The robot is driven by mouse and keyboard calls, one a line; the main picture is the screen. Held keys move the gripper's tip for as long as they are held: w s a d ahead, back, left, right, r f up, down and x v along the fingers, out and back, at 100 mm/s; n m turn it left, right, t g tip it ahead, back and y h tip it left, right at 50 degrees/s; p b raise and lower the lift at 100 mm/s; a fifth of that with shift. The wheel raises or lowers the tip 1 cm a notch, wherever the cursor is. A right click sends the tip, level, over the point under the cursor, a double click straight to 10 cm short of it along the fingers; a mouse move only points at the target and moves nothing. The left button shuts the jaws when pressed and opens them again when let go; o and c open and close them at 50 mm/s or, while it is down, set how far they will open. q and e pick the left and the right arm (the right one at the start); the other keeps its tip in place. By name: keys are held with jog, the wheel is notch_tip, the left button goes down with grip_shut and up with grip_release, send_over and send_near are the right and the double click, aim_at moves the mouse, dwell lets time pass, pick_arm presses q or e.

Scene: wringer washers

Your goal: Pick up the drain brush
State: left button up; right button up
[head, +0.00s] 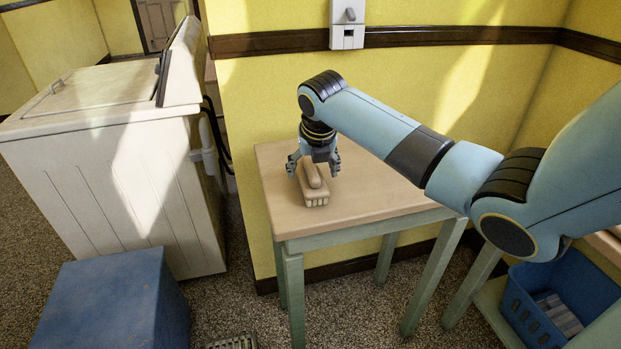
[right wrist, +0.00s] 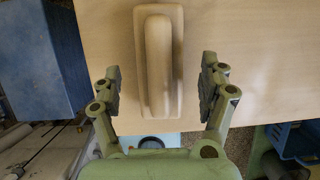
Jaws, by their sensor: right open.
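The drain brush (head: 314,187), a pale beige block with a raised rounded handle along its top, lies on the small wooden-topped table (head: 385,200). In the right wrist view the brush (right wrist: 159,60) lies lengthwise between the fingers. My right gripper (head: 314,166) is above the brush in the head view, its fingers on either side. In the right wrist view the right gripper (right wrist: 160,82) is open, with a gap between each finger and the brush. The left gripper is not in view.
A white washer (head: 120,190) stands left of the table. A blue box (head: 110,305) is on the floor at lower left. A blue basket (head: 520,300) sits on a shelf at lower right. A yellow wall with a switch box (head: 347,25) is behind. The tabletop right of the brush is clear.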

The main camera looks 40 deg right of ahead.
jog(key=shift+x, duration=1.55)
jog(key=shift+s+a, duration=0.1)
jog(key=shift+s, duration=0.05)
jog(key=shift+c, duration=0.7)
jog(key=c, duration=1.1)
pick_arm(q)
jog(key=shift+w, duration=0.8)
pick_arm(e)
jog(key=shift+r, duration=0.1)
jog(key=shift+c, duration=0.7)
jog(key=shift+r, duration=0.1)
notch_tip(320, 180, up, 4)
jog(key=shift+s+r, duration=0.1)
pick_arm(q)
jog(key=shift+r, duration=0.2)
pick_arm(e)
jog(key=s+d+r, duration=0.5)
jog(key=s+r, duration=0.1)
jog(key=s, duration=0.4)
jog(key=shift+r, duration=0.3)
jog(key=shift+d, duration=0.1)
